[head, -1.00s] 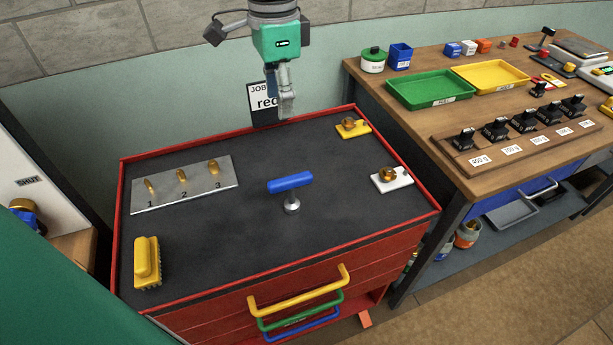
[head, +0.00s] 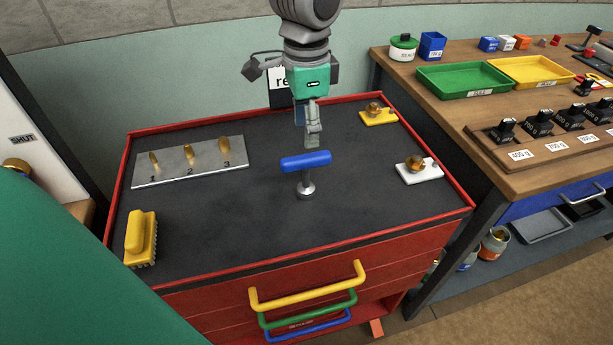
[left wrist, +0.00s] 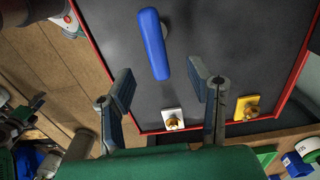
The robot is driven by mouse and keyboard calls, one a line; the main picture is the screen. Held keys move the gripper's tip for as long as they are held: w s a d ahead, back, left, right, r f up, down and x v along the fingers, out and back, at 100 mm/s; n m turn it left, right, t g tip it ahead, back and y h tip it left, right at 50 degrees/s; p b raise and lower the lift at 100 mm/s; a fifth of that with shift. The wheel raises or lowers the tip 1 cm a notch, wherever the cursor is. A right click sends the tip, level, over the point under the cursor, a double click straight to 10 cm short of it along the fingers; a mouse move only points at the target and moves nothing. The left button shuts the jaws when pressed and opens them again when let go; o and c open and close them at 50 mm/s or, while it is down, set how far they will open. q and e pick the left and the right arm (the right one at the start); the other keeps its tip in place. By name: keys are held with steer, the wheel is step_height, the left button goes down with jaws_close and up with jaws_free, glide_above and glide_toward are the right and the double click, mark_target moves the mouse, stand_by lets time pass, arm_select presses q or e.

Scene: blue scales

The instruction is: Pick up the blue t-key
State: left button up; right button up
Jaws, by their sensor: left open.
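The blue t-key (head: 306,162) stands upright on the dark top of the red cabinet, its blue crossbar on a short metal stem with a round foot. My left gripper (head: 312,140) hangs just behind and above the crossbar in the head view, pointing down. In the left wrist view the gripper (left wrist: 162,90) is open, its two fingers spread apart with nothing between them. The blue crossbar (left wrist: 153,43) lies beyond the fingertips there, in line with the gap; its stem is hidden. My right gripper is not in view.
A metal plate (head: 190,165) with brass pieces numbered 1 to 3 lies left. A yellow brush (head: 141,238) stands front left. Yellow (head: 379,116) and white (head: 419,172) holders with brass knobs sit right. A wooden bench (head: 545,170) with trays and weights stands beside the cabinet.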

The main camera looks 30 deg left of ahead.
mark_target(306, 156)
arm_select(q)
step_height(306, 156, down, 3)
steer(key=shift+w+r, duration=0.1)
steer(key=shift+r, duration=0.1)
steer(key=f, duration=0.4)
steer(key=shift+s+d+f+b, duration=0.1)
steer(key=shift+s+f+b, duration=0.25)
steer(key=shift+b, duration=0.05)
steer(key=shift+w+f, duration=0.1)
steer(key=shift+f, duration=0.35)
steer(key=shift+r, duration=0.1)
jaws_close()
